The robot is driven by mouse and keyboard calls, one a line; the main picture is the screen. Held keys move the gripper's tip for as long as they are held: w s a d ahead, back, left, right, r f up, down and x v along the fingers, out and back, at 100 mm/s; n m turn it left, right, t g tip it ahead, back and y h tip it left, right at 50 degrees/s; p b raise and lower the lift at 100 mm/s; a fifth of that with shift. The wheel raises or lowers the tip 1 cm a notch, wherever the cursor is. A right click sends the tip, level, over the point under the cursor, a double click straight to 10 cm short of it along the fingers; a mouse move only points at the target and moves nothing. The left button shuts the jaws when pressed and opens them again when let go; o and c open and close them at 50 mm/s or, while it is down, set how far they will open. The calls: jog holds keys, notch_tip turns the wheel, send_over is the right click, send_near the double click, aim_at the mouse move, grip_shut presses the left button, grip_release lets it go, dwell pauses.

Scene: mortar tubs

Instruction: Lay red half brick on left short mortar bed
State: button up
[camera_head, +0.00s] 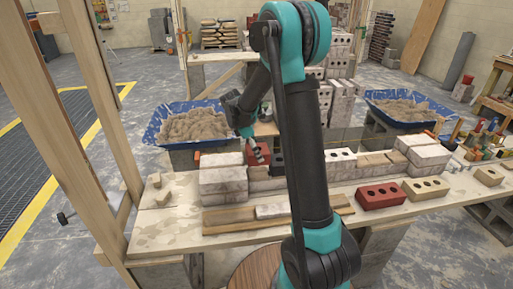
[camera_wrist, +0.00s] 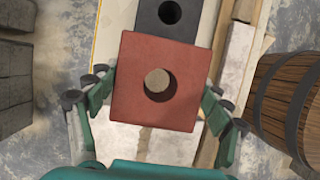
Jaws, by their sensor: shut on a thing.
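A red half brick (camera_wrist: 160,113) with one round hole fills the middle of the wrist view. My gripper (camera_wrist: 160,95) is shut on it, with a finger on each side. In the head view the red half brick (camera_head: 249,157) is beside the wall's left part, partly hidden by my gripper (camera_head: 256,150). It looks held above the low course (camera_head: 258,173); the exact gap cannot be told. Part of the wall is hidden by my arm. I cannot make out the left short mortar bed clearly.
Grey blocks (camera_head: 223,178) stand stacked at the wall's left end. A red brick (camera_head: 380,195) and a cream brick (camera_head: 425,188) lie at the front right. Sand-filled blue tubs stand behind, left (camera_head: 150,135) and right (camera_head: 440,112). A wooden barrel (camera_wrist: 290,105) shows in the wrist view.

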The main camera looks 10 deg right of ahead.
jog(key=shift+f, duration=3.05)
jog(key=shift+f, duration=0.3)
jog(key=o, duration=1.9)
